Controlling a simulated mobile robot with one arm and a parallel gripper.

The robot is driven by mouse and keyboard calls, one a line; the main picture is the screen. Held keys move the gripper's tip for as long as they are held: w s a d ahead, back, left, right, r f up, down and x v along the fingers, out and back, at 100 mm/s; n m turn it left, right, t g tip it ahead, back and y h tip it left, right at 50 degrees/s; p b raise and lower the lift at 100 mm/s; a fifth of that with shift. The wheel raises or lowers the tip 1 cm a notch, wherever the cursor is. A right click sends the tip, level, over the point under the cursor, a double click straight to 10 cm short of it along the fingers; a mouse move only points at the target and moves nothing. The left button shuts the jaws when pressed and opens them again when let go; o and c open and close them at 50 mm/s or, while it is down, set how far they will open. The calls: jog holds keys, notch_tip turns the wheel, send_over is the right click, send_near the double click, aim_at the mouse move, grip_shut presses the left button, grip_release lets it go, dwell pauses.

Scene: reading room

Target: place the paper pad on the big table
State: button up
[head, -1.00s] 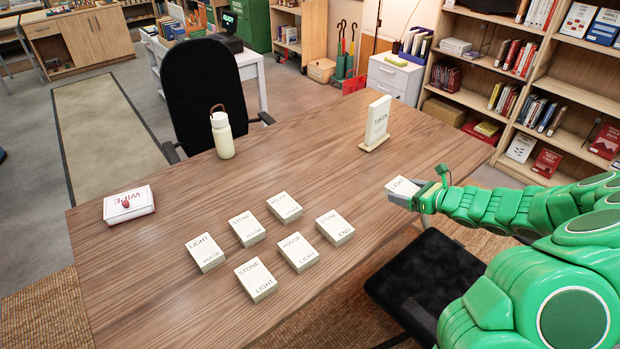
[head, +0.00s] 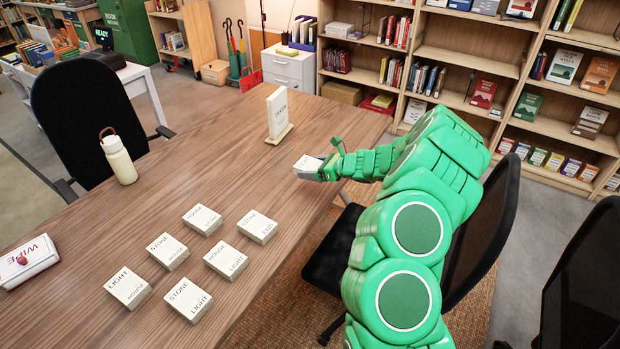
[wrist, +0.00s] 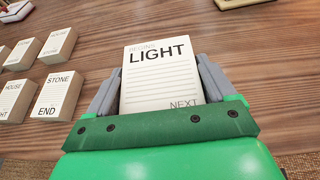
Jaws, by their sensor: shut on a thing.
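The paper pad (wrist: 160,78), white with "LIGHT" on its top face, is between the two grey fingers of my gripper (wrist: 160,90) in the wrist view. In the head view the pad (head: 308,164) is held by my gripper (head: 318,168) at the right edge of the big table (head: 185,160). My gripper is shut on it. The pad is level or nearly so. I cannot tell whether it touches the table top.
Several similar pads, such as the "STONE END" one (head: 257,227), lie in rows on the table. A sign on a wooden stand (head: 278,115), a cream bottle (head: 118,158) and a wipes pack (head: 27,261) also stand there. Black chairs (head: 480,235) are at the right.

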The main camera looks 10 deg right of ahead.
send_over(310, 183)
jog(key=shift+f, duration=4.25)
jog(key=shift+f, duration=0.1)
jog(key=o, duration=0.9)
jog(key=shift+o, duration=0.2)
